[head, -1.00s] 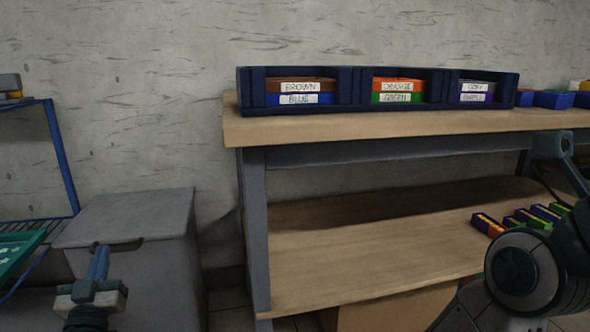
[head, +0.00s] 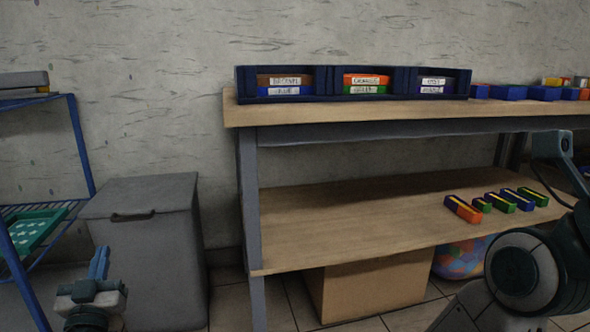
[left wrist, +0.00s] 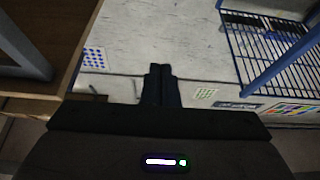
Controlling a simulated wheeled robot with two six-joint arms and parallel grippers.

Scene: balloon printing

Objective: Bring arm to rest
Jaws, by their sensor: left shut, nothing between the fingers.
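My left gripper (head: 100,264) shows at the lower left of the head view, in front of the grey bin, pointing up and away from me. Its fingers are together with nothing between them. In the left wrist view the closed dark fingers (left wrist: 161,84) point at a pale surface and hold nothing. A dark arm link of mine fills the lower right of the head view. My right gripper does not show.
A wooden workbench (head: 330,213) carries a dark organizer (head: 240,88) with labelled boxes on top and several small coloured boxes on its lower shelf. A grey lidded bin (head: 150,260) and a blue rack (head: 76,135) stand left. A cardboard box (head: 370,290) sits below.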

